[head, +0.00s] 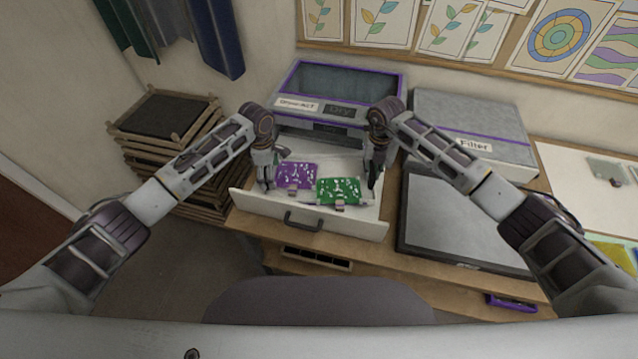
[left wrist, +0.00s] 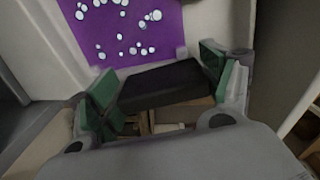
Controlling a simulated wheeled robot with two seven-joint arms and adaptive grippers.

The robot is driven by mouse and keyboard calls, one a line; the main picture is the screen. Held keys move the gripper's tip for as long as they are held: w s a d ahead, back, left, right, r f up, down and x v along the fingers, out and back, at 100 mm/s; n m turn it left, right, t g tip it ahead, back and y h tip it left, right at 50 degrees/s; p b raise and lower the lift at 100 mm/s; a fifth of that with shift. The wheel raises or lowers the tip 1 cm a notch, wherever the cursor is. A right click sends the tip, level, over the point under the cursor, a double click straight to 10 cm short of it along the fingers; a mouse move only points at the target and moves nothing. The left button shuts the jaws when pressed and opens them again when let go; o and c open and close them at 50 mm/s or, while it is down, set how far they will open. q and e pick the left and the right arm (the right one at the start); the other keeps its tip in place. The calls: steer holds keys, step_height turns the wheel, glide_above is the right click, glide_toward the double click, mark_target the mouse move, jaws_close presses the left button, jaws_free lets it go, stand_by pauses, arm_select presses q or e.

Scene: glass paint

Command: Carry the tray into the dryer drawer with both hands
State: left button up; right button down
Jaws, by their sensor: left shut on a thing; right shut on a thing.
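The dryer (head: 345,85) stands against the wall with its white drawer (head: 340,220) pulled out toward me. The pale tray (head: 345,168) appears within the drawer; its edges blend with the drawer floor, so I cannot tell whether it rests there. A purple panel (head: 297,177) and a green panel (head: 338,191), both with white spots, lie on it. My left gripper (head: 267,182) is at the tray's left side. In the left wrist view its green-padded fingers (left wrist: 160,95) are around a dark handle (left wrist: 168,82). My right gripper (head: 372,188) is shut at the tray's right side; its grip is hidden.
A stack of wooden frames (head: 165,140) stands on the left. A grey box labelled Filter (head: 475,120) and a dark flat screen-like panel (head: 455,225) are close on the right. The drawer handle (head: 303,222) faces me.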

arm_select(q)
steer(key=shift+f, duration=0.3)
arm_select(e)
steer(key=shift+d+f, duration=0.1)
steer(key=shift+f, duration=0.15)
arm_select(q)
steer(key=o, duration=1)
steer(key=shift+a, duration=0.1)
steer(key=shift+c, duration=0.2)
arm_select(e)
steer(key=c, duration=1.8)
jaws_free()
arm_select(q)
steer(key=o, duration=0.4)
steer(key=shift+c, duration=0.2)
arm_select(e)
steer(key=o, duration=0.4)
steer(key=shift+o, duration=0.2)
arm_select(q)
steer(key=shift+r, duration=0.15)
step_height(320, 180, up, 12)
steer(key=shift+f, duration=0.15)
arm_select(e)
steer(key=shift+r, duration=0.15)
step_height(320, 180, up, 12)
